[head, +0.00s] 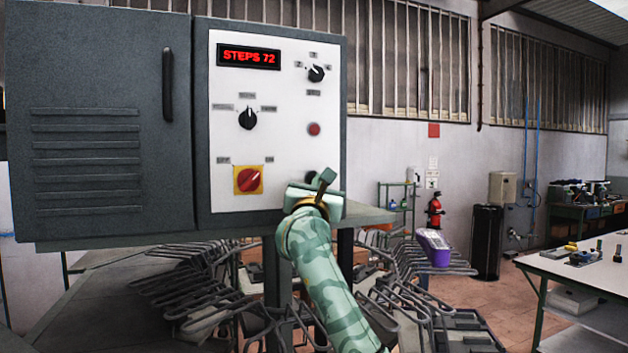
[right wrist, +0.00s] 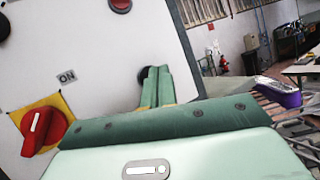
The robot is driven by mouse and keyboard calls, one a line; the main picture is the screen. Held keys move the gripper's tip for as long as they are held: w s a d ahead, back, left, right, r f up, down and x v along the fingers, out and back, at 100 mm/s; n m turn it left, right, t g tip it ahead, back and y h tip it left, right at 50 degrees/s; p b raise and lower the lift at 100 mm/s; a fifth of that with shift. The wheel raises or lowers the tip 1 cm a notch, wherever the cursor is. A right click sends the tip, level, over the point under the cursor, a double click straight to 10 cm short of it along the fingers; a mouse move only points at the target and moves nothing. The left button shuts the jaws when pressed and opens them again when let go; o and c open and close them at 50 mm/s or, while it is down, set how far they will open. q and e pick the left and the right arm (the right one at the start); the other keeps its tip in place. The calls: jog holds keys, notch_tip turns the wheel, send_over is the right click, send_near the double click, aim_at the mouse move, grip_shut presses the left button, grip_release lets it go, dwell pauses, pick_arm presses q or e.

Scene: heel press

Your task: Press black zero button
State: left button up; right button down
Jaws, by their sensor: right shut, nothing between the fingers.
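The black zero button (head: 310,177) sits low on the right side of the white control panel, partly hidden by my right gripper (head: 325,178). In the right wrist view the black button (right wrist: 142,77) shows as a dark round shape just behind and left of the fingertips (right wrist: 157,75). My right gripper is shut and empty, with its green fingers together and pointing at the panel. I cannot tell whether the fingertips touch the button. My left gripper is in neither view.
Metal racks (head: 200,285) stand below. A white table (head: 590,270) is at right.

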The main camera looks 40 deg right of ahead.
jog(key=shift+w, duration=0.15)
jog(key=shift+w+d, duration=0.1)
jog(key=shift+w, duration=0.15)
jog(key=shift+w+d, duration=0.15)
jog(key=shift+w, duration=0.25)
dwell(0.8)
jog(key=shift+s, duration=0.15)
jog(key=shift+s+a, duration=0.25)
jog(key=shift+s, duration=0.35)
jog(key=shift+s+a+p, duration=0.2)
jog(key=shift+s+a, duration=0.05)
jog(key=shift+s, duration=0.55)
jog(key=shift+s+a+p, duration=0.25)
jog(key=shift+s, duration=0.55)
jog(key=shift+s+a+p, duration=0.2)
jog(key=shift+s+a, duration=0.05)
jog(key=shift+s, duration=0.55)
